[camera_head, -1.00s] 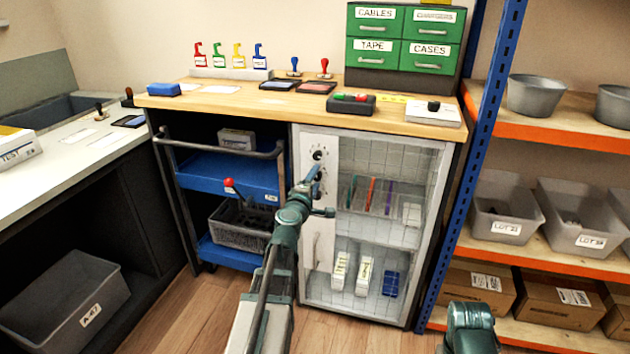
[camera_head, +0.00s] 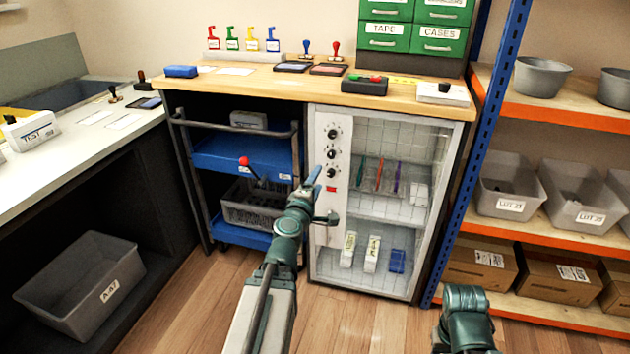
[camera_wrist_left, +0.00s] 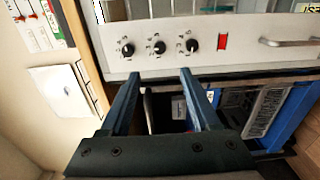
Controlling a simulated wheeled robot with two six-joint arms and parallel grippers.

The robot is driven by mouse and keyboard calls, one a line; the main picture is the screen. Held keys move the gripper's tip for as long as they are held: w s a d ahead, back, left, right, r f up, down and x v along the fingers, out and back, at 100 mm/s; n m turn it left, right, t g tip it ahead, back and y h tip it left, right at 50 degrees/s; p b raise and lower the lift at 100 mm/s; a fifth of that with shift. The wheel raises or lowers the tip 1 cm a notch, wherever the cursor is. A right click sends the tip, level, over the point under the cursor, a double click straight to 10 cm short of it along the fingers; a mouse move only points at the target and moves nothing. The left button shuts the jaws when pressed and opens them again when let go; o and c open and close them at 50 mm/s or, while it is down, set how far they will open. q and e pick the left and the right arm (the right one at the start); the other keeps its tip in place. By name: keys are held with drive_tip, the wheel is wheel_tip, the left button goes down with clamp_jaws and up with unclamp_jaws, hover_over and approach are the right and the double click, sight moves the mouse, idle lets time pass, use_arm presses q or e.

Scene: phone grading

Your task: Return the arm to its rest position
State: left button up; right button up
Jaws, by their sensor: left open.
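My left gripper (camera_head: 314,177) is in front of the white glass-fronted cabinet (camera_head: 326,262), near its control panel. Its blue fingers point up in the head view. In the left wrist view the gripper (camera_wrist_left: 160,74) has its two fingers spread, with nothing between them. The panel knobs (camera_wrist_left: 157,48) and a red switch (camera_wrist_left: 223,41) lie beyond the fingertips. My right arm (camera_head: 466,318) shows only as a teal part at the bottom right; its gripper is out of view.
A blue-shelved cart (camera_head: 235,157) with a red-knobbed lever stands left of the cabinet under the wooden bench (camera_head: 270,83). An orange shelf rack (camera_head: 560,225) with bins stands right. A grey bin (camera_head: 85,290) lies left. Wooden floor (camera_head: 345,325) is clear in front.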

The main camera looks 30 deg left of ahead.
use_arm(q)
drive_tip(key=shift+d, duration=0.1)
idle(0.3)
drive_tip(key=s+d+f+m+g+h, duration=0.1)
drive_tip(key=d+f+m+g+h, duration=0.15)
drive_tip(key=d+m, duration=0.45)
drive_tip(key=d+f+m+g+h, duration=0.2)
drive_tip(key=d+f+m+h, duration=0.15)
drive_tip(key=d, duration=0.65)
drive_tip(key=s+d+f+m+g+h, duration=0.15)
drive_tip(key=d+f+m+h, duration=0.25)
drive_tip(key=d, duration=0.5)
drive_tip(key=s+d+f+m+g+y, duration=0.2)
drive_tip(key=s+d+f+m+g, duration=0.5)
drive_tip(key=s+d+f+g, duration=0.15)
drive_tip(key=s+a+f+m+g+y, duration=0.3)
drive_tip(key=s+y, duration=0.3)
drive_tip(key=s, duration=0.4)
wheel_tip(320, 180, up, 36)
drive_tip(key=p, duration=3.6)
drive_tip(key=shift+r+h, duration=0.2)
drive_tip(key=shift+h, duration=0.1)
